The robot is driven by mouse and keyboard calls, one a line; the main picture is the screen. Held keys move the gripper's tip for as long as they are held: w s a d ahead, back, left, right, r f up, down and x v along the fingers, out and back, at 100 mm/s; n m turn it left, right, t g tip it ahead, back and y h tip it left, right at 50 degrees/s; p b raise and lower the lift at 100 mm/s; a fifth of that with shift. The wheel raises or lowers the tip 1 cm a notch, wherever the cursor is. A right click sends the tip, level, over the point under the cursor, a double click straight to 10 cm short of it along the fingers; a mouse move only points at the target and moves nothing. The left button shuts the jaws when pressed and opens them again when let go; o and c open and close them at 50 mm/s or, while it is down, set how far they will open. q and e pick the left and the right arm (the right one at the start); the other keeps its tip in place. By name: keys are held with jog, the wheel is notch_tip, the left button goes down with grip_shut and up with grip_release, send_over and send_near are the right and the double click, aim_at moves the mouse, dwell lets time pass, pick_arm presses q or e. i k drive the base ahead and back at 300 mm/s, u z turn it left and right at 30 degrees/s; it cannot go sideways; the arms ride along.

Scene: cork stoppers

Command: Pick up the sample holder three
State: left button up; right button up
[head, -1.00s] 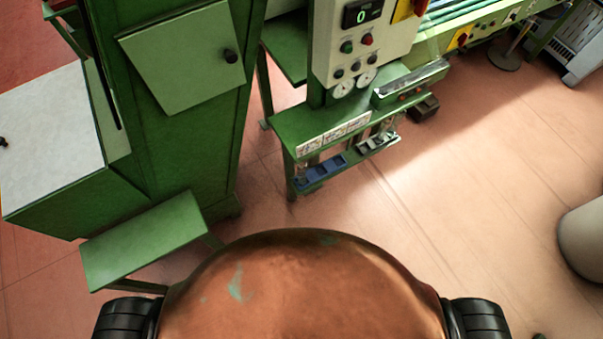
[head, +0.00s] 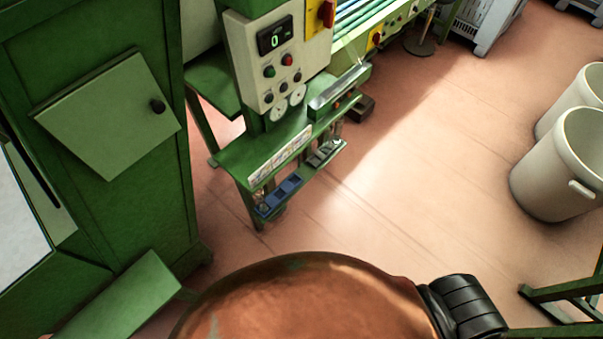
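In the head view, a narrow green shelf (head: 310,170) hangs low under the control station. It carries a blue holder (head: 279,195) at its near left end and grey-black holders (head: 325,152) farther right. These may be the sample holders, but no label for number three is readable at this size. A strip of small labels (head: 280,152) runs along the ledge above. Neither of my grippers shows in the view.
A green machine with a control panel (head: 277,50) stands behind the shelf. A green cabinet (head: 95,100) and low green step (head: 115,295) are at left. Pale bins (head: 560,165) stand at right. The reddish floor (head: 420,190) between is clear.

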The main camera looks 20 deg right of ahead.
aim_at(259, 195)
jog(key=z, duration=0.8)
jog(key=k, duration=0.75)
jog(key=u, duration=1.15)
